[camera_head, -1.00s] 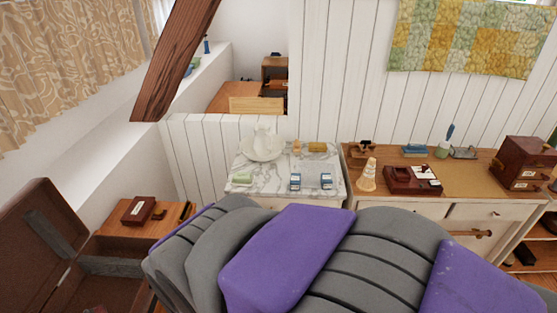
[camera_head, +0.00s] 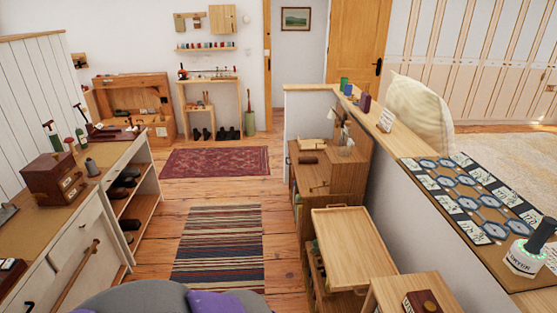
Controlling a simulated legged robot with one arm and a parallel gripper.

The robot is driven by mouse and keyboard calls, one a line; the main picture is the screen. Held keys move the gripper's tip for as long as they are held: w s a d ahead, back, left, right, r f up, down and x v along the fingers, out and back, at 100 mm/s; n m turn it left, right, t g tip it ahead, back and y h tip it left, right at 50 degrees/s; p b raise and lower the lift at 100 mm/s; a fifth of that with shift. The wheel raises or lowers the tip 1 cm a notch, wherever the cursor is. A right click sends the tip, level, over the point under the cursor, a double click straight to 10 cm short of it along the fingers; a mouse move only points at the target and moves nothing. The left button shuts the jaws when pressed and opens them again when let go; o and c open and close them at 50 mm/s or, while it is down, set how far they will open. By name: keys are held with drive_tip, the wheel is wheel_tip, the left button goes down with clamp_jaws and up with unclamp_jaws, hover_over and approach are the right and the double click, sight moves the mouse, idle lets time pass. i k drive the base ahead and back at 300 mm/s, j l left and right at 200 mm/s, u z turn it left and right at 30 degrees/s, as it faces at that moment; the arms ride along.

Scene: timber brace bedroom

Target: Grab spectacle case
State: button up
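I cannot make out a spectacle case for certain. A small dark brown rounded object (camera_head: 308,159) lies on top of the wooden cabinet in the middle right; it is too small to identify. A dark red-brown box-like object (camera_head: 422,302) lies on a light wooden surface at the bottom edge, partly cut off. My gripper is not in view.
A striped rug (camera_head: 218,248) and a red rug (camera_head: 215,161) lie on the open floor ahead. A wooden cabinet (camera_head: 335,185) and tray-topped stand (camera_head: 353,240) border it on the right. A white dresser (camera_head: 75,245) and shelf (camera_head: 140,200) border it on the left.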

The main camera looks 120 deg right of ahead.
sight(313, 159)
drive_tip(key=z, duration=4.4)
drive_tip(key=i+j+u, duration=0.35)
drive_tip(key=i, duration=0.35)
drive_tip(key=i+u, duration=0.35)
drive_tip(key=i, duration=2.15)
drive_tip(key=i+z, duration=0.4)
drive_tip(key=i+j+z, duration=0.2)
drive_tip(key=i+z, duration=0.25)
drive_tip(key=i+j+z, duration=0.25)
drive_tip(key=z, duration=0.15)
drive_tip(key=i+j+z, duration=0.55)
drive_tip(key=j+z, duration=0.25)
drive_tip(key=i+j+z, duration=0.1)
drive_tip(key=j+z, duration=0.35)
drive_tip(key=j, duration=0.2)
drive_tip(key=i+j+z, duration=0.1)
drive_tip(key=j+z, duration=0.3)
drive_tip(key=j, duration=0.2)
drive_tip(key=j+z, duration=0.4)
drive_tip(key=j, duration=0.15)
